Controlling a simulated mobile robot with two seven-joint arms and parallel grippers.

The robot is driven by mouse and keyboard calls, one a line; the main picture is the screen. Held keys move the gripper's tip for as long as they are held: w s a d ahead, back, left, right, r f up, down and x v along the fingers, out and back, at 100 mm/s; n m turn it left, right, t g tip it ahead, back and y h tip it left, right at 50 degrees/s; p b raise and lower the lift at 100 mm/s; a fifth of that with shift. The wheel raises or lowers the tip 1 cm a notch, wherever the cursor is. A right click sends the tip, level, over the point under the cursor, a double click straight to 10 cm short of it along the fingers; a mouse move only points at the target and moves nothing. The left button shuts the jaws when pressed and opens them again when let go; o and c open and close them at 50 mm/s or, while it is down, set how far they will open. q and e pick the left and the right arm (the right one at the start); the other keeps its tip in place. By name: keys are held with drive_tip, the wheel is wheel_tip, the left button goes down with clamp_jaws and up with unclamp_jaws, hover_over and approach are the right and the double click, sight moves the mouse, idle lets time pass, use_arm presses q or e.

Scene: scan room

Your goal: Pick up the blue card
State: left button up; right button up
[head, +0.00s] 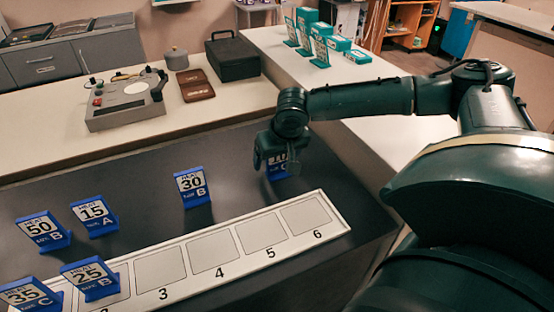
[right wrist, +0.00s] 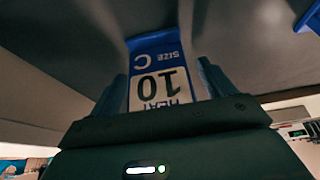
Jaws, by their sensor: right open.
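A blue card stand marked 10, size C (head: 279,172) stands on the dark table top behind the numbered board. My right gripper (head: 275,160) is over it from above and hides its upper part. In the right wrist view the card (right wrist: 158,85) is between the two fingers of the open right gripper (right wrist: 162,80); dark gaps show beside it. Other blue cards stand to the left: 30 B (head: 191,186), 15 A (head: 95,215), 50 B (head: 43,231), 25 B (head: 90,279) and 35 C (head: 32,296). My left gripper is not in view.
The white board (head: 335,217) with numbered squares lies in front; squares 3 to 6 are bare. A grey device (head: 125,103), brown case (head: 196,85) and black box (head: 232,58) stand on the pale counter behind. Green-and-white boxes (head: 340,43) stand at the back.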

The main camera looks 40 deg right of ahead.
drive_tip(key=c, duration=1.1)
drive_tip(key=shift+r, duration=0.1)
